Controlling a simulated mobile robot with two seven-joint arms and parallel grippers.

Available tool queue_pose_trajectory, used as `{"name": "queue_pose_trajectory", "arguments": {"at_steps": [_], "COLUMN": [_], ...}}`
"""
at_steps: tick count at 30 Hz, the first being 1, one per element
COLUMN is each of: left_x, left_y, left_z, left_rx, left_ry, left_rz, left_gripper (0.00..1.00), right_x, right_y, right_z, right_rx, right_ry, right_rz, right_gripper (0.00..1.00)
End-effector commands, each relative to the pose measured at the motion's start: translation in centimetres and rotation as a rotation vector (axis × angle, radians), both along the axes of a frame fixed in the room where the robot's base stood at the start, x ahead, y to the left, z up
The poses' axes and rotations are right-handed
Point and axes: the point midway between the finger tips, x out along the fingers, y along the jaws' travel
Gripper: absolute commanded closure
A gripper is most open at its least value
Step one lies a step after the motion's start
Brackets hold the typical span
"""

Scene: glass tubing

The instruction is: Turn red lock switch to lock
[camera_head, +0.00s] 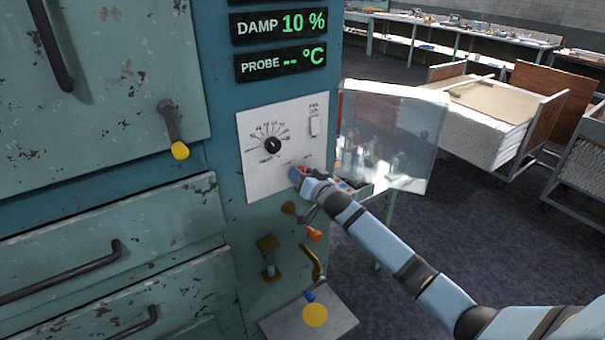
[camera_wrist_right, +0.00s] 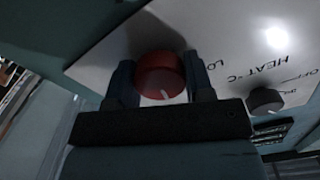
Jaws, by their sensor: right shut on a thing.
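The red lock switch (camera_wrist_right: 160,78) is a round red knob with a white pointer line, on a white control panel (camera_head: 252,183). In the right wrist view my right gripper (camera_wrist_right: 160,88) has one finger on each side of the knob and is shut on it. In the head view the right gripper (camera_head: 300,178) is at the panel's lower right and covers most of the knob. The word beside the knob is partly hidden; only "LO" shows. My left gripper is not in view.
A black dial (camera_head: 272,145) and a small white switch (camera_head: 314,126) are on the same panel. Below are a brass lever (camera_head: 311,262) and an orange-tipped handle (camera_head: 314,235). A clear sheet (camera_head: 395,135) stands right of the cabinet. Wooden carts (camera_head: 500,110) stand farther back.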

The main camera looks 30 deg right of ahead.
Motion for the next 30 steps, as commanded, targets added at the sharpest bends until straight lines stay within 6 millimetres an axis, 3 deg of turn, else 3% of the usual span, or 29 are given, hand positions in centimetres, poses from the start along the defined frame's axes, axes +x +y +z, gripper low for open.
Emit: {"name": "queue_pose_trajectory", "arguments": {"at_steps": [18, 30], "left_x": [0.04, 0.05], "left_y": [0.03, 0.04], "left_z": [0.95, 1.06], "left_rx": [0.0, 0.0], "left_ry": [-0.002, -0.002], "left_rz": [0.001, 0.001], "left_gripper": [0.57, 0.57], "right_x": [0.0, 0.0], "right_y": [-0.01, -0.03], "right_z": [0.02, -0.01], "right_rx": [-0.582, -0.879], "right_ry": [-0.051, -0.077], "right_rz": [0.001, 0.001], "right_gripper": [0.76, 0.76]}}
